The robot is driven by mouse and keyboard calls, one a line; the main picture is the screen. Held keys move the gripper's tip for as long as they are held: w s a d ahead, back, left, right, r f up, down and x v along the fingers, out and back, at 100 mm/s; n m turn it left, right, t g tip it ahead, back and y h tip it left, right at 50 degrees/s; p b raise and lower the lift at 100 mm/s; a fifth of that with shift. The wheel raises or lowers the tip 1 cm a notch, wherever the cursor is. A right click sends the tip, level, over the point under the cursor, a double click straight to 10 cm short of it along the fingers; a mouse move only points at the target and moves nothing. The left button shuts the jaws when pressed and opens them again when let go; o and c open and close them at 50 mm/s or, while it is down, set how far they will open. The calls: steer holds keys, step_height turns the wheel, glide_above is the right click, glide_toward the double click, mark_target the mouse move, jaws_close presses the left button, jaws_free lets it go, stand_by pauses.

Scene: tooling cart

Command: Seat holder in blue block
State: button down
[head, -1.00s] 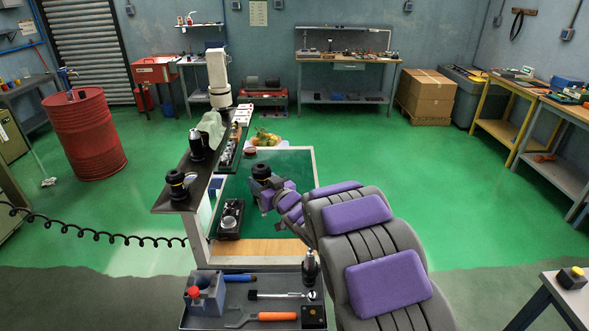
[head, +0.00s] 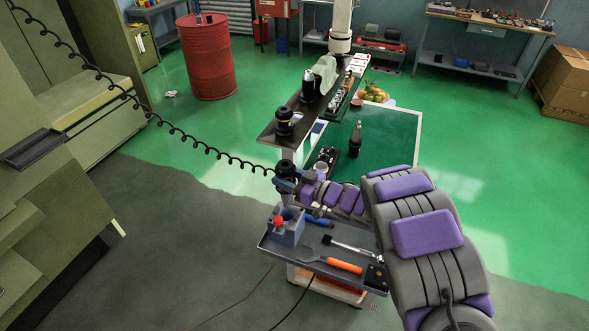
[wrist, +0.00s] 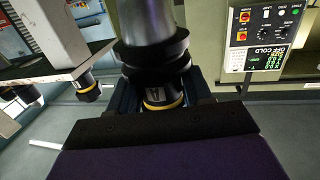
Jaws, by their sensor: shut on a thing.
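The blue block (head: 290,237) sits on the left end of the cart's grey tray in the head view, with a red-topped piece (head: 278,220) on it. My gripper (head: 287,184) is just above and behind the block in that view. It is shut on a dark holder (head: 286,168), which stands apart from the block as far as I can tell.
On the tray (head: 330,263) lie an orange-handled tool (head: 345,266) and a black-headed tool (head: 350,246). Other holders (head: 284,121) stand on the raised shelf to the left. A dark tapered piece (head: 355,138) stands by the green top. A coiled cable (head: 190,140) hangs at left.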

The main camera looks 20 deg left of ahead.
mark_target(286, 208)
steer(key=shift+a+f+b, duration=0.35)
steer(key=shift+f+b, duration=0.1)
steer(key=shift+f, duration=0.1)
steer(key=shift+d+f+b, duration=0.25)
steer(key=shift+f+b, duration=0.55)
steer(key=shift+f, duration=0.25)
steer(key=shift+a+f+b, duration=0.1)
steer(key=shift+f+b, duration=0.7)
steer(key=shift+f, duration=0.3)
steer(key=shift+f+b, duration=1.95)
steer(key=shift+f, duration=2)
steer(key=shift+r, duration=0.1)
steer(key=c, duration=0.8)
jaws_free()
steer(key=o, duration=0.4)
steer(key=shift+f, duration=0.2)
